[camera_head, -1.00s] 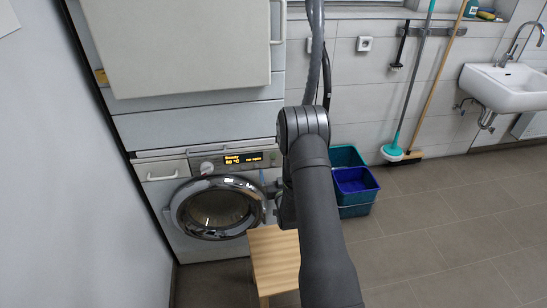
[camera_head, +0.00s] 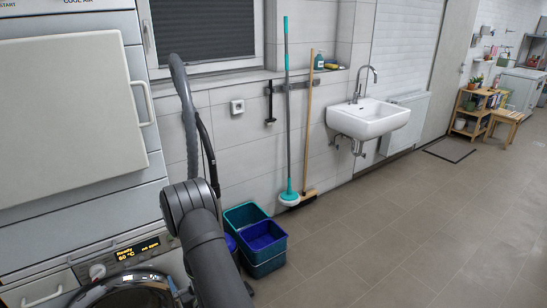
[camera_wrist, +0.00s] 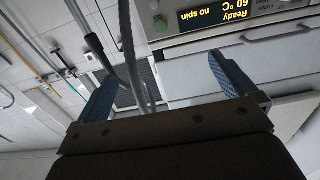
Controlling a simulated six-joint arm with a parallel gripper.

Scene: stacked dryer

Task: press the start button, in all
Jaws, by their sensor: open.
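The washing machine stands at the lower left in the head view, with its lit display (camera_head: 137,248) reading "Ready", a round dial (camera_head: 97,271) and a door (camera_head: 125,292) cut off at the bottom edge. The upper dryer above it has a large light panel (camera_head: 70,115); a "START" label (camera_head: 175,4) shows at the top edge, its button out of the picture. In the wrist view the display (camera_wrist: 217,12) appears upside down, with the dial (camera_wrist: 160,23) beside it. My gripper (camera_wrist: 168,88) is open and empty, its two blue fingers apart, below the panel in that picture. The head view does not show the gripper.
Teal and blue tubs (camera_head: 262,236) stand on the floor beside the machine. Floor (camera_head: 400,240) to the right is clear.

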